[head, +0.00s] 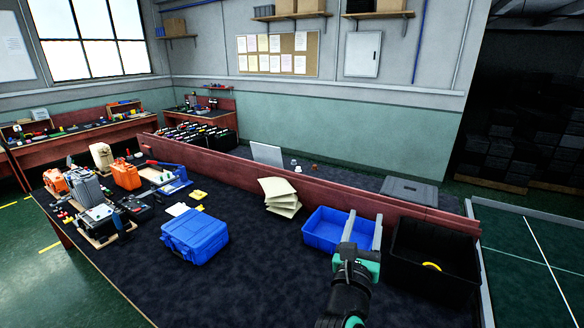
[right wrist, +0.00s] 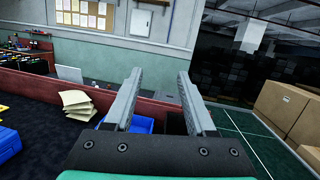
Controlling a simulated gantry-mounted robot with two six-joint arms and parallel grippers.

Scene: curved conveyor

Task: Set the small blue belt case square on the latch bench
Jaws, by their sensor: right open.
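A blue case (head: 195,235) with a handle on its front sits closed on the dark bench top (head: 240,275), left of centre in the head view. Its edge also shows at the far left of the right wrist view (right wrist: 8,143). My right gripper (head: 364,229) is open and empty, with its two fingers raised in front of a blue tray (head: 318,238). It is well to the right of the case and apart from it. My left gripper is not in view. I cannot tell which surface is the latch bench.
A black bin (head: 405,269) with a yellow ring inside stands right of the gripper. Stacked cream envelopes (head: 280,190) lie by the red divider (head: 330,192). Orange cases (head: 126,174) and tools crowd the left end. The bench front between case and gripper is clear.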

